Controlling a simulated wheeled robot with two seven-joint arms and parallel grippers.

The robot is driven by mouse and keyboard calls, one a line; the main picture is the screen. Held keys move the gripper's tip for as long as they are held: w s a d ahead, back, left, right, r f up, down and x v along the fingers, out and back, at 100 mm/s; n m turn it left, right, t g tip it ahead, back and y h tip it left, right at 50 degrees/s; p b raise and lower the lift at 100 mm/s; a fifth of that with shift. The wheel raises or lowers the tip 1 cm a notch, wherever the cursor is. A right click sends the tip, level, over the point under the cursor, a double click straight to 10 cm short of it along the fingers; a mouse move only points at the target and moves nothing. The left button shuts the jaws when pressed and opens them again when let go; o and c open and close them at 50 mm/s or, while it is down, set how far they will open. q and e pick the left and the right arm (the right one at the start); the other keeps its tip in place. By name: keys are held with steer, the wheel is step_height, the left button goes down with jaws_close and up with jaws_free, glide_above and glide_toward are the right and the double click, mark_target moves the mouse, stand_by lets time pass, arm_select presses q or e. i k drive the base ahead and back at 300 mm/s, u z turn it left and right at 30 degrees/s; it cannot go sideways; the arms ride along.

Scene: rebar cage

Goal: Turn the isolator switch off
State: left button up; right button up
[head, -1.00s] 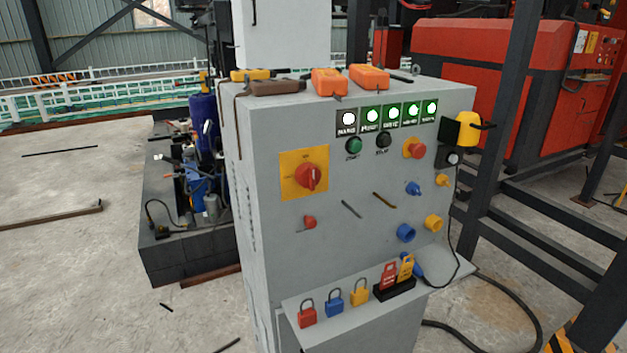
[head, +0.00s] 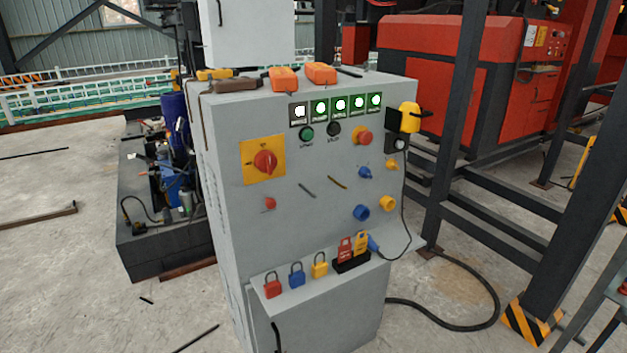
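The isolator switch is a red rotary knob (head: 265,162) on a square yellow plate (head: 250,175), at the upper left of the grey control cabinet's front panel (head: 320,235). Small markings on the plate are too small to read. A row of indicator lamps (head: 340,105) at the top of the panel is lit, one white and the others green. Neither of my grippers is in the head view. Nothing blocks the knob.
A shelf on the cabinet holds red (head: 273,286), blue (head: 297,275) and yellow (head: 320,265) padlocks and tags (head: 345,252). Orange devices (head: 284,79) lie on top. Dark steel posts (head: 455,120) and a cable (head: 470,325) are at the right. Floor at the left is mostly clear.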

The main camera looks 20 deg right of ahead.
mark_target(265, 161)
steer(key=z, duration=0.4)
steer(key=k, duration=0.85)
steer(key=u, duration=0.55)
steer(key=i, duration=1.55)
steer(key=z, duration=0.5)
